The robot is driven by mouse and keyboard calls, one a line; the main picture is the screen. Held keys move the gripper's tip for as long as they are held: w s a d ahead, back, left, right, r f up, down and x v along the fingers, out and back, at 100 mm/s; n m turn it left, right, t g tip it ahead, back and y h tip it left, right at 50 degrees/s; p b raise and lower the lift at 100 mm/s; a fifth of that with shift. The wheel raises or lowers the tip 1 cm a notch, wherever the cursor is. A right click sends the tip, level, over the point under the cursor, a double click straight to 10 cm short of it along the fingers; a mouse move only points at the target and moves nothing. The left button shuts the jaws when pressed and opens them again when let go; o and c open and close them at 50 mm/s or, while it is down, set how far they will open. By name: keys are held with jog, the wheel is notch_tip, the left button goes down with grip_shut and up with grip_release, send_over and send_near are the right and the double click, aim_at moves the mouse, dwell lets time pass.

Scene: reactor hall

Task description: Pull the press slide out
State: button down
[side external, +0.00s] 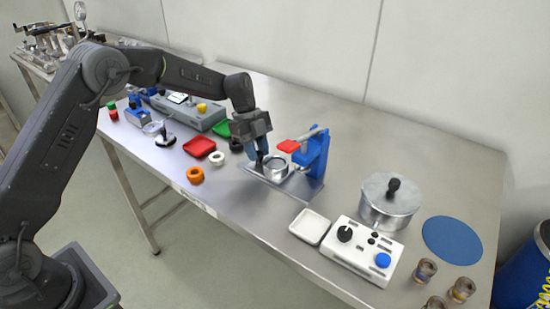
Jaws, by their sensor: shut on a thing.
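The press (318,155) is a blue upright frame with a red-ended lever on top, standing at the middle of the steel table. A flat metal base plate (308,190) lies under it. A round metal cup (276,167) sits on the slide at the left of the frame. My gripper (261,162) points down at the left side of the cup. It is shut on the press slide, at a small dark part that looks like its handle. The fingers and arm partly hide the contact, and the slide itself is hard to separate from the base plate.
A white tray (310,226), a white control box (352,248), a lidded pot (389,203) and a blue mat (452,240) stand to the right. Red tray (199,147), orange ring (195,175) and white ring (216,158) lie left of the press. The table front edge is close.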

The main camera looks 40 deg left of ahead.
jog(key=shift+a, duration=1.4)
jog(key=c, duration=0.9)
grip_release()
jog(key=v, duration=1.4)
